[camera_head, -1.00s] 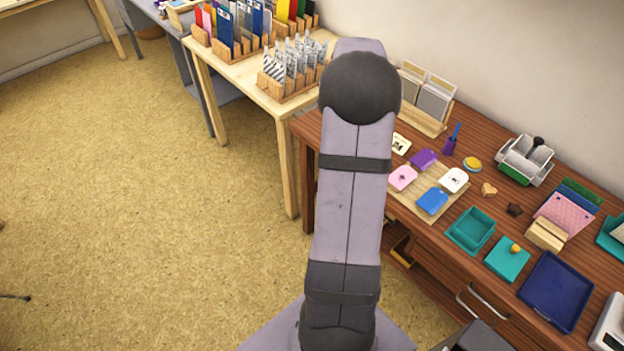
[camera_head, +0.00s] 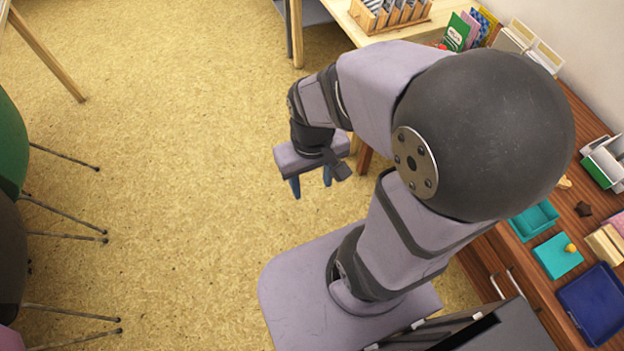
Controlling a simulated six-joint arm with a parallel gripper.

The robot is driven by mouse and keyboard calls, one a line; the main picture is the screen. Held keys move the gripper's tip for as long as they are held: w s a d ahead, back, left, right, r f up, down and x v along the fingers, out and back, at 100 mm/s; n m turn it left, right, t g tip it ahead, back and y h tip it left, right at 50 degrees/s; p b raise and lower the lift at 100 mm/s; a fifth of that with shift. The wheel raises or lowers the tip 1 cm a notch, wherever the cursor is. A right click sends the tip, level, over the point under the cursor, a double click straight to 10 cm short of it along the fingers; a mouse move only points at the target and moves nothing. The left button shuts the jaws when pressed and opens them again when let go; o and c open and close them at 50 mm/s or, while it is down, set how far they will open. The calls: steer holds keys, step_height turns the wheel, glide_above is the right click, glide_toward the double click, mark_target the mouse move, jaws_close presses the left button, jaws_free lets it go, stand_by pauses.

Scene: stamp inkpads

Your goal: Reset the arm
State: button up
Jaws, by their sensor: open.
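My gripper (camera_head: 312,185) shows left of the middle in the head view, at the end of my folded arm. Its two blue-grey fingers point down and stand apart, with nothing between them. It hangs over bare floor, beside my base and well away from the desk. My arm's large dark joint hides much of the desk, including the area where the inkpads lay in the earlier picture.
The wooden desk (camera_head: 500,262) on the right holds a teal tray (camera_head: 533,221), a teal pad with a yellow knob (camera_head: 558,257) and a dark blue tray (camera_head: 597,305). Chairs (camera_head: 12,140) stand at the left edge. The floor (camera_head: 180,180) between is clear.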

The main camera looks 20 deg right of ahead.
step_height(320, 180, up, 5)
steer(key=p, duration=0.4)
steer(key=shift+f+p, duration=0.15)
steer(key=shift+p, duration=0.2)
stand_by(0.8)
